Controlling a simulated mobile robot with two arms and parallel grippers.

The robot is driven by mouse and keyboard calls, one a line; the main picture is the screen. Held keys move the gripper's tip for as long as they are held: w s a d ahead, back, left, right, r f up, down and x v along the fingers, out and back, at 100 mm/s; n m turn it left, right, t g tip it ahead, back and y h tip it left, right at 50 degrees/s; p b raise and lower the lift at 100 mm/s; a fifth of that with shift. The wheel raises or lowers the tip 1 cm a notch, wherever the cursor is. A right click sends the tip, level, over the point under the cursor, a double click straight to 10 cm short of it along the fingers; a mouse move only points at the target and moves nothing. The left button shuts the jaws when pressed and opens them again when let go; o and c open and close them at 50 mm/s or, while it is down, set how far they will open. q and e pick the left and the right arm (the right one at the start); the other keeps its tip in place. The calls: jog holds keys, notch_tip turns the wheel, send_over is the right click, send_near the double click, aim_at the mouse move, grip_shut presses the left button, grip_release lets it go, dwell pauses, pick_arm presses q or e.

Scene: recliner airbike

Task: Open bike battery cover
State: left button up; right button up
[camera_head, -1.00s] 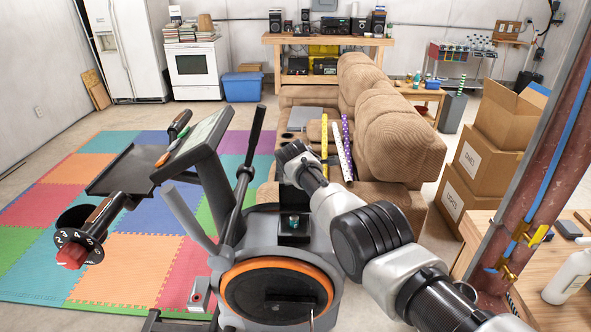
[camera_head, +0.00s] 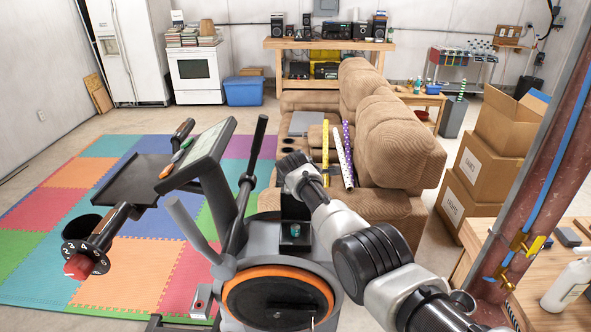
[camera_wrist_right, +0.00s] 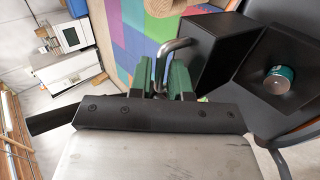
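The exercise bike (camera_head: 240,245) stands in front of me, with a round black housing and orange ring (camera_head: 278,300) low in the head view. A black block (camera_head: 294,206) rises from it behind a small teal part (camera_head: 295,230). The block (camera_wrist_right: 207,55) and the teal part (camera_wrist_right: 279,78), set in a dark recess, show in the right wrist view. My right gripper (camera_wrist_right: 163,80) has green fingers standing apart, with a bent metal bar (camera_wrist_right: 176,44) between them, beside the block. I cannot see firm contact. In the head view its fingers are hidden behind my wrist. My left gripper is not in view.
A brown recliner sofa (camera_head: 395,130) stands just behind the bike. A red post (camera_head: 520,220) and a wooden table (camera_head: 480,250) with a white bottle (camera_head: 568,286) are close on the right. Cardboard boxes (camera_head: 490,170) stand beyond. Colored foam mats (camera_head: 130,275) leave open floor at left.

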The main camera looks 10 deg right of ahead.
jog(key=shift+p+v, duration=1.15)
jog(key=shift+p, duration=0.05)
jog(key=shift+s+r, duration=0.15)
pick_arm(q)
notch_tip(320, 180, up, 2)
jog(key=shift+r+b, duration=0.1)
jog(key=shift+b, duration=0.55)
pick_arm(e)
jog(key=v, duration=0.7)
